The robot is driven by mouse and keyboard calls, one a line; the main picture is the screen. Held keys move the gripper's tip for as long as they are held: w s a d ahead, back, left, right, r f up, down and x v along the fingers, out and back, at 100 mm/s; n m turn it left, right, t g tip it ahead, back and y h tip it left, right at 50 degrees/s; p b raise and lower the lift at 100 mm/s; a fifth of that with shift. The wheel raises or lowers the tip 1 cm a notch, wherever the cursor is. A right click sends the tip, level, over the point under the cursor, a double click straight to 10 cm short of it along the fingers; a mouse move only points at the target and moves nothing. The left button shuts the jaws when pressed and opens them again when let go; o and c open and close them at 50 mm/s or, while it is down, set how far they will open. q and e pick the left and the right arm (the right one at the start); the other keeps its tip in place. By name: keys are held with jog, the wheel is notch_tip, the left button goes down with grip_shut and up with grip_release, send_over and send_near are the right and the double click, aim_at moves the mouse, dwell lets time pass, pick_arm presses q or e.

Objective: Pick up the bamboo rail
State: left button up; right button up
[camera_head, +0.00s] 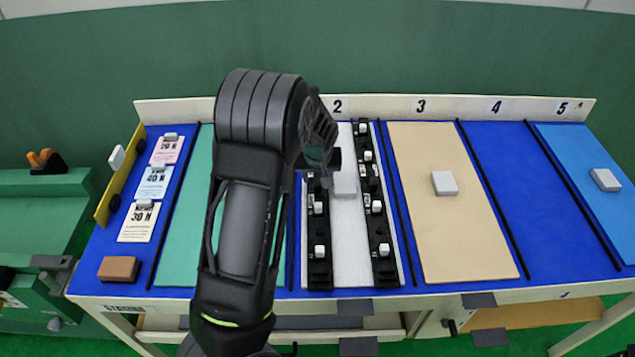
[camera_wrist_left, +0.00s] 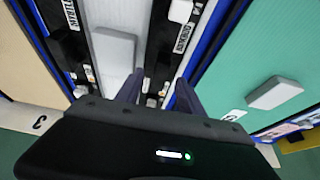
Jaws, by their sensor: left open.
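A left black rail (camera_head: 319,268) and a right black rail (camera_head: 383,255) flank the white panel (camera_head: 347,250) in lane 2; each carries small white blocks and a label too small to read surely. A tan panel (camera_head: 455,225) with a grey block (camera_head: 444,183) lies in lane 3. I cannot tell for sure which is the bamboo rail. My left gripper (camera_head: 325,165) is over the upper end of the left black rail, partly hidden by its wrist. In the left wrist view, the open fingers (camera_wrist_left: 158,85) point at that rail (camera_wrist_left: 163,50) and hold nothing.
A green panel (camera_head: 177,245) lies left, partly behind my left arm. A blue panel (camera_head: 600,205) lies in lane 5; lane 4 (camera_head: 505,165) is bare. Cards (camera_head: 140,222), a brown block (camera_head: 119,269) and a tilted yellow board (camera_head: 112,195) are far left. A white back ledge (camera_head: 450,106) runs behind.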

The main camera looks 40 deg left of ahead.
pick_arm(q)
jog(key=shift+w+a+f, duration=0.15)
jog(key=shift+w+f, duration=0.05)
jog(key=shift+f, duration=0.4)
jog(key=shift+c, duration=0.3)
grip_shut()
dwell(1.0)
